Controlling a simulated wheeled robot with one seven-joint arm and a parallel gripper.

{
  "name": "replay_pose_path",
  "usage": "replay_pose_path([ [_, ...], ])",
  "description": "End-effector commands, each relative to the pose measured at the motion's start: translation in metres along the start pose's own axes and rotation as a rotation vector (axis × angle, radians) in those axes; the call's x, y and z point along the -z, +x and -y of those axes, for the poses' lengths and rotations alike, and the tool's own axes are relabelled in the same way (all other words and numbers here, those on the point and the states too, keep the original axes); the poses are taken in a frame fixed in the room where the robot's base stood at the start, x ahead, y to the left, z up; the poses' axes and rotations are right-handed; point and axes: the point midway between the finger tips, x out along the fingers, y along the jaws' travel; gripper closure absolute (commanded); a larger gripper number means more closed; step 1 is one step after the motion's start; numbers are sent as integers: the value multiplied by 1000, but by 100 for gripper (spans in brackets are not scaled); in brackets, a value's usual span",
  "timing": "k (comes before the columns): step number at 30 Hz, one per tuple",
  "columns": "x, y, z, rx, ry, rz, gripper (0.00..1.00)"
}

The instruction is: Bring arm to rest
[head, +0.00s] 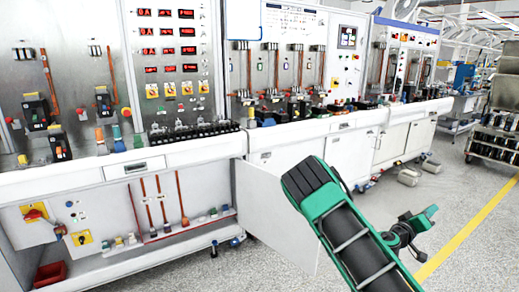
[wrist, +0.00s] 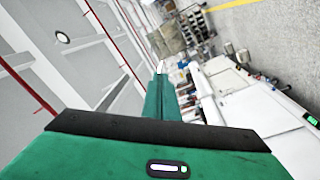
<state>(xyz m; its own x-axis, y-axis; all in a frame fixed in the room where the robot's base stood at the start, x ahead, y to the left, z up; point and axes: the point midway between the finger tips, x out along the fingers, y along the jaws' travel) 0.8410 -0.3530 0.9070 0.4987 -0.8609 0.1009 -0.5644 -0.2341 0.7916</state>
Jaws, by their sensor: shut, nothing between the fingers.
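My arm (head: 350,235), green and black, rises from the bottom of the head view and bends in front of the test benches. A smaller black and green part of it (head: 410,230) shows to its right, above the floor. In the wrist view my gripper (wrist: 161,76) is shut and empty, its green fingers together beyond the green housing. The wrist view is tilted, with ceiling at left and floor at upper right. No object is in contact with the fingers there.
A row of white test benches (head: 190,152) with breakers, meters and switches runs along the left. An open white cabinet door (head: 272,215) juts out beside my arm. A red bin (head: 50,275) sits low at left. Speckled floor (head: 465,185) with a yellow line lies clear at right.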

Motion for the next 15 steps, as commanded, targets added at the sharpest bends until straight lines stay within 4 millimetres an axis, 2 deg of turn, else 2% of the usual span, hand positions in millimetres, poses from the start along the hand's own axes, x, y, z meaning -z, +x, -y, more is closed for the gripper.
replay_pose_path([
  [1,-16,4,-16,-10,30,75,100],
  [3,-38,7,-33,-19,59,175,100],
  [7,-77,3,-59,-18,112,356,100],
  [11,-111,-8,-80,2,162,530,100],
  [15,-142,-29,-97,45,211,705,100],
])
